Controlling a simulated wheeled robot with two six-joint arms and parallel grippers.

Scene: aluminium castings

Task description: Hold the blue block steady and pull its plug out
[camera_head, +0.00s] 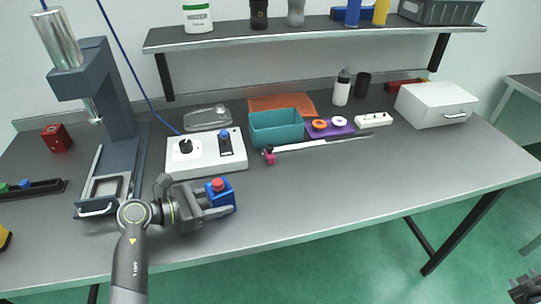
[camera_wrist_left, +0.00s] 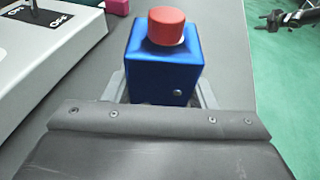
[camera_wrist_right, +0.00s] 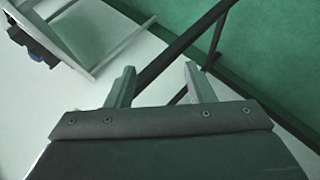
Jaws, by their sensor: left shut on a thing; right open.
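The blue block (camera_head: 222,197) stands upright on the grey table near its front edge, with its red plug (camera_head: 218,184) seated in its top. In the left wrist view the blue block (camera_wrist_left: 163,68) sits between my fingers, and the red plug (camera_wrist_left: 167,27) sticks up clear of them. My left gripper (camera_head: 219,201) is shut on the block from its sides; the finger tips are partly hidden behind it. My right gripper (camera_wrist_right: 160,82) is open and empty; in the head view only a bit of it (camera_head: 527,288) shows at the bottom right corner, away from the table.
A white switch box (camera_head: 207,164) lies just behind the block. A teal bin (camera_head: 277,128), a stick with a pink end (camera_head: 269,157) and a white case (camera_head: 436,104) are farther back. A press (camera_head: 115,120) stands left. The table's front right is clear.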

